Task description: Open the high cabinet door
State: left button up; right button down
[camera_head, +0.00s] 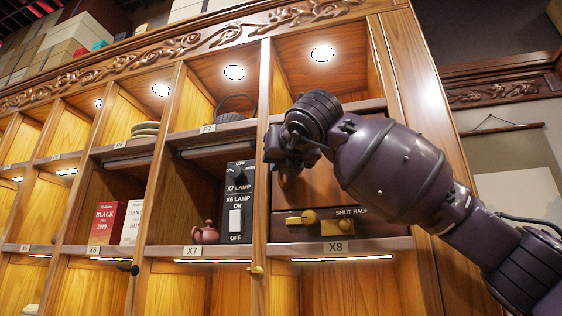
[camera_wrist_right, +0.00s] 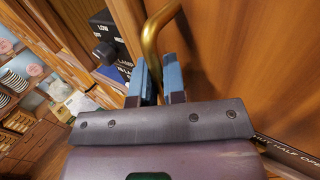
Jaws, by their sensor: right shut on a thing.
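The high cabinet door is a brown wooden panel (camera_head: 318,190) in the X8 bay, partly hidden behind my right arm. It fills much of the right wrist view (camera_wrist_right: 235,65). Its curved brass handle (camera_wrist_right: 152,38) shows in the wrist view and passes down between the blue fingertips. My right gripper (camera_wrist_right: 158,82) is shut on this handle. In the head view the right gripper (camera_head: 283,152) is at the door's upper left, and its fingertips are hard to make out. The door appears closed or nearly so. My left gripper is not in view.
Below the door is a dark slider strip (camera_head: 300,222) with brass parts, marked SHUT and HALF, above the X8 label (camera_head: 338,247). To its left stand a black lamp switch panel (camera_head: 236,205) and a small clay teapot (camera_head: 205,233). A wooden post (camera_head: 415,130) stands at right.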

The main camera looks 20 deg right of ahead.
jog(key=s+a+n+g+y+b, duration=0.1)
jog(key=s+n+g+y+b, duration=0.3)
jog(key=s+n+y, duration=0.65)
jog(key=s+d+n+g+y+p, duration=0.1)
jog(key=s+d+n+g+y, duration=0.2)
jog(key=s, duration=0.6)
jog(key=s+d+n+g+y+p, duration=0.1)
jog(key=s+d+n+g+y, duration=0.2)
jog(key=s+d+g, duration=0.4)
jog(key=shift+s+g+y, duration=0.75)
jog(key=shift+s+g, duration=0.1)
jog(key=shift+g, duration=0.25)
jog(key=shift+n, duration=0.25)
